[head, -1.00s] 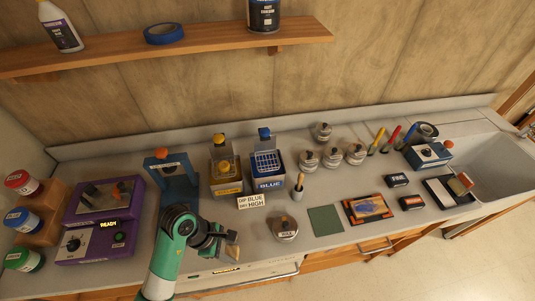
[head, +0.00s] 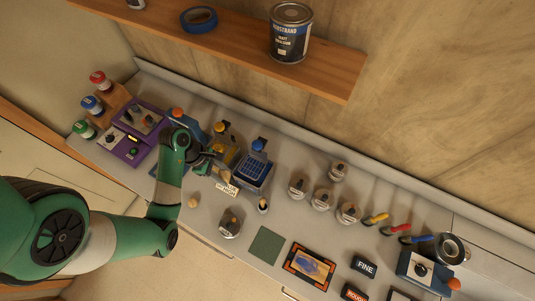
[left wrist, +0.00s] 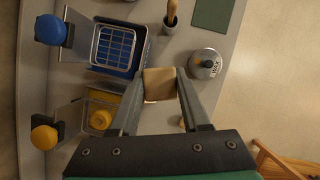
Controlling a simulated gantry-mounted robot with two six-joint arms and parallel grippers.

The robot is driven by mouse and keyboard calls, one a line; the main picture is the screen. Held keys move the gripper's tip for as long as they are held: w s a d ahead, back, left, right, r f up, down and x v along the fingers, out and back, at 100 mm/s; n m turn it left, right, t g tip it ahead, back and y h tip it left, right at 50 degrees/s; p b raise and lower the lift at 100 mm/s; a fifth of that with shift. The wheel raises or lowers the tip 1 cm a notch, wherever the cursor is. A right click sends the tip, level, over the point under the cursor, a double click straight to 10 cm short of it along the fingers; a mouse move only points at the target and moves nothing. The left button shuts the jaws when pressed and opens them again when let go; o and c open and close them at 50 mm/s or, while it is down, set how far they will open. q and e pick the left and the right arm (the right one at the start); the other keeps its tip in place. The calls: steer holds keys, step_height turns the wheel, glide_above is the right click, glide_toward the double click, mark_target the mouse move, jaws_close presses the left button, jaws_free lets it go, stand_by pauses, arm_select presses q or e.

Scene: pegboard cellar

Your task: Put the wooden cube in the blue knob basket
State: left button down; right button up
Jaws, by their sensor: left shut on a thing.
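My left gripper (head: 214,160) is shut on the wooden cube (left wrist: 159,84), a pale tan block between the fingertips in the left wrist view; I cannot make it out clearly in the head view. The blue knob basket (head: 253,170) is a wire basket over a blue container, with a blue knob behind it. In the left wrist view the basket (left wrist: 114,48) lies just up and left of the cube, which appears above the counter and outside the basket. The gripper is near the yellow knob basket (head: 222,157) in the head view. My right gripper is not in view.
A brush in a cup (head: 263,205) and a lidded tin (head: 230,222) are close by. A small tan item (head: 193,202) lies near the counter's front edge. Several metal-topped jars (head: 321,199) stand right of the blue basket.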

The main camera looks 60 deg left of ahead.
arm_select(q)
step_height(320, 180, up, 2)
steer(key=s+a+p, duration=0.1)
steer(key=s+a, duration=0.1)
steer(key=b, duration=0.6)
glide_above(256, 168)
steer(key=s, duration=0.2)
steer(key=shift+n, duration=0.4)
steer(key=f, duration=0.9)
steer(key=shift+w+a+f, duration=0.25)
steer(key=shift+a+f, duration=0.05)
steer(key=shift+a, duration=0.05)
steer(key=shift+w+f, duration=0.15)
steer(key=shift+f, duration=1.6)
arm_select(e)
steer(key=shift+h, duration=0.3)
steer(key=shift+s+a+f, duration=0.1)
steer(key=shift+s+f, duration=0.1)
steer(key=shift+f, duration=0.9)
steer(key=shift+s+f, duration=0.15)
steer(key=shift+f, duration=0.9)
arm_select(q)
steer(key=shift+f, duration=0.15)
steer(key=c, duration=0.7)
jaws_free()
steer(key=shift+o, duration=0.2)
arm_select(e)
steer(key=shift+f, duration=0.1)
